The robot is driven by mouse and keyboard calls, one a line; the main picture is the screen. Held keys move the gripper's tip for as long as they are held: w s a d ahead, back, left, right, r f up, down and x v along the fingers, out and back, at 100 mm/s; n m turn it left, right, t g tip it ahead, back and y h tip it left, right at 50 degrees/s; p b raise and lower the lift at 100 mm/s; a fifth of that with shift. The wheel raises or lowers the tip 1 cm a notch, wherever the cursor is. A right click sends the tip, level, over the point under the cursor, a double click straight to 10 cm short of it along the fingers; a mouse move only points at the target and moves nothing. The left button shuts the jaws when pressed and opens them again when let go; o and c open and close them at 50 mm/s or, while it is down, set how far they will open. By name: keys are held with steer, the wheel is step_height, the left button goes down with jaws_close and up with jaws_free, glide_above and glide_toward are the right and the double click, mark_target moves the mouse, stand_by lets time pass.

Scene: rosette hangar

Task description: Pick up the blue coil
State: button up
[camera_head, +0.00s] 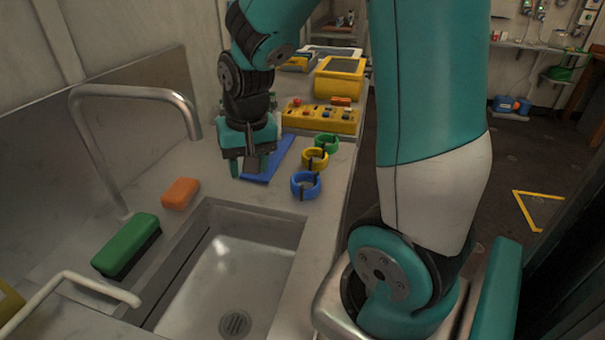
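The blue coil (314,190) lies on the grey counter just beyond the sink's back right corner. It is a ring with a dark band on its near side. A yellow coil (309,163) and a green coil (331,141) lie behind it in a slanting row. My gripper (252,172) points down above the counter, left of the blue coil and apart from it. Its fingers look spread, and I see nothing held. A blue mat (279,158) lies flat behind and partly below the gripper.
The sink (250,218) opens in front, with a curved tap (135,92) at left. An orange sponge (180,193) and a green brush-like block (126,245) lie left. A yellow tray (318,122) with small items and a yellow case (339,82) stand behind the coils.

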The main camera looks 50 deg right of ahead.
steer(key=w+d+r+m+g, duration=0.1)
steer(key=w+d+m, duration=0.2)
steer(key=d+m, duration=0.65)
steer(key=m, duration=0.5)
glide_toward(298, 172)
steer(key=shift+m+g, duration=0.4)
steer(key=shift+m, duration=0.05)
steer(key=f, duration=0.2)
steer(key=f+p, duration=0.1)
steer(key=f, duration=0.2)
steer(key=shift+w+d+f, duration=0.1)
steer(key=shift+w+d, duration=0.05)
steer(key=shift+w, duration=0.1)
steer(key=shift+w+f+p, duration=0.1)
steer(key=shift+f+p, duration=0.8)
steer(key=shift+f, duration=2.25)
steer(key=shift+c, duration=0.3)
jaws_close()
